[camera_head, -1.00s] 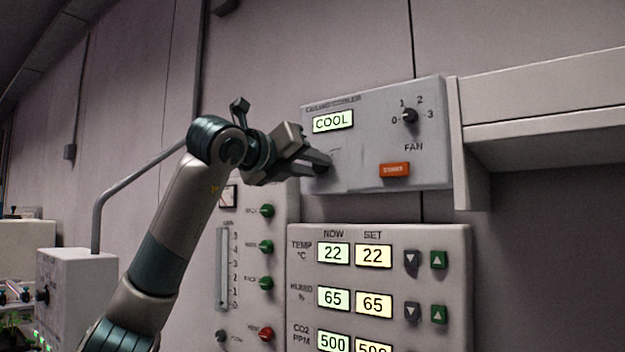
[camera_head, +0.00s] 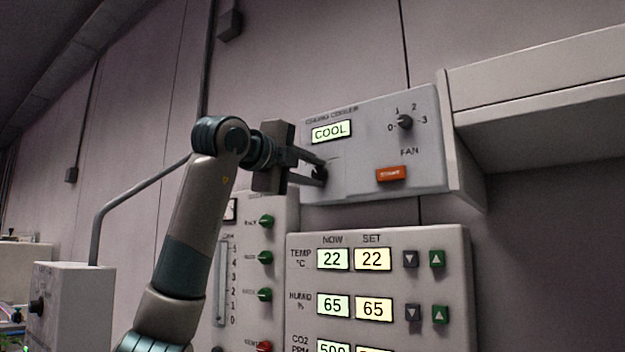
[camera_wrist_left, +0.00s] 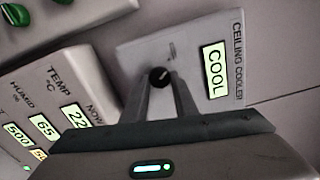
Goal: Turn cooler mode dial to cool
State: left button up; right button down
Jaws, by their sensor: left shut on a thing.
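The ceiling cooler panel (camera_head: 360,185) is a grey box on the wall, and its lit display (camera_head: 331,131) reads COOL. My left gripper (camera_head: 321,173) reaches in from the left, its fingertips at the lower left of the panel below the display. In the left wrist view the dark round mode dial (camera_wrist_left: 159,77) sits between the tips of the two fingers, which are shut on it. In the head view the fingers mostly hide the dial. The display also shows COOL in the left wrist view (camera_wrist_left: 215,70). My right gripper is not in view.
On the same panel are a fan knob (camera_head: 405,122) marked 0 to 3 and an orange button (camera_head: 391,173). Below is a climate panel (camera_head: 455,290) with number displays and arrow buttons. A pale ledge (camera_head: 540,90) juts out at the right.

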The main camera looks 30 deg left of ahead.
pick_arm(q)
jog(key=shift+n+b, duration=0.3)
jog(key=shift+n, duration=0.7)
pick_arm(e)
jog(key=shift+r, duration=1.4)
pick_arm(q)
jog(key=o, duration=1)
jog(key=shift+a, duration=0.1)
jog(key=shift+o, duration=0.2)
jog(key=shift+s, duration=0.4)
jog(key=s+a+b, duration=0.2)
jog(key=s+b, duration=0.1)
jog(key=s, duration=1.3)
jog(key=shift+s+a, duration=0.2)
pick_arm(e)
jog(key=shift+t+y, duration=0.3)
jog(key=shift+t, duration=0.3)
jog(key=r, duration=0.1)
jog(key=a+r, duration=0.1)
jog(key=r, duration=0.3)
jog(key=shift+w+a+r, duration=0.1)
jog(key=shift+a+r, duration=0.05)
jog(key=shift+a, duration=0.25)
